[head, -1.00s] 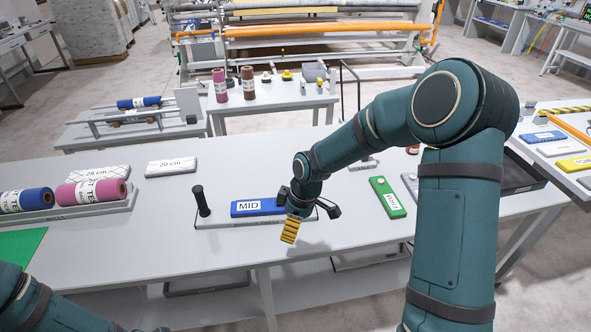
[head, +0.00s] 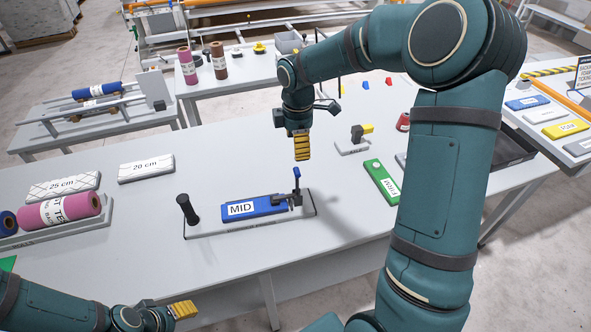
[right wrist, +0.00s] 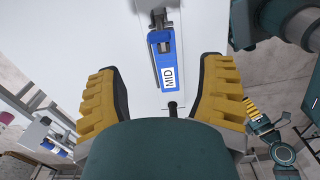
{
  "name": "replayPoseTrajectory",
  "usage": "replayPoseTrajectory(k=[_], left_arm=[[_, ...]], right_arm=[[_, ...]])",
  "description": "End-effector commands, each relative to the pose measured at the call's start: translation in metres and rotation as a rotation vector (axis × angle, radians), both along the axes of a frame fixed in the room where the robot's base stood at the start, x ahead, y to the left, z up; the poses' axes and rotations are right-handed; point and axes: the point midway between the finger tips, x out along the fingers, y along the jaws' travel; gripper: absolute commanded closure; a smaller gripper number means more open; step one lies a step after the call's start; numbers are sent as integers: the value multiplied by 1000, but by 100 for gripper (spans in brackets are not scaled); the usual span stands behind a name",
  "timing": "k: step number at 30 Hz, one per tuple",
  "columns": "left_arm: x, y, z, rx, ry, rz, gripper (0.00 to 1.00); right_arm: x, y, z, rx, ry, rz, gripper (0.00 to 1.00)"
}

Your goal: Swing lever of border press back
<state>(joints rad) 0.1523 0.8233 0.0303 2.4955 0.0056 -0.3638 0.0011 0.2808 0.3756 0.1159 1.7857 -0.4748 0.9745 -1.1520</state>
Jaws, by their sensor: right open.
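A grey press base (head: 232,228) lies on the white table, with a black upright post (head: 187,209) at its left end. A blue block marked MID (head: 243,209) lies on it. At the right end is a dark clamp with an upright lever (head: 297,181) with a blue tip. The block also shows in the right wrist view (right wrist: 168,72). My right gripper (head: 302,146) is open and empty, pointing down, above and behind the lever, apart from it. Its spread yellow-padded fingers show in the right wrist view (right wrist: 165,95). My left gripper (head: 184,310) is low at the front left; its opening is unclear.
A small clamp with a yellow part (head: 357,142) and a green block (head: 381,181) stand right. The table between press and green block is clear.

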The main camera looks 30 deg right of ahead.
Motion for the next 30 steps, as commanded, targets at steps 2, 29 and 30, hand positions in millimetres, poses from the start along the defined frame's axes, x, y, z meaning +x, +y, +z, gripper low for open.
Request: replayPoseTrajectory(k=[2,29,30], left_arm=[[0,0,-2,0,0,0,43],[0,0,-6,1,-1,0,43],[0,0,-6,1,-1,0,43]], right_arm=[[-1,0,-18,2,5,0,31],[0,0,-107,1,0,-1,31],[0,0,-107,1,0,0,30]])
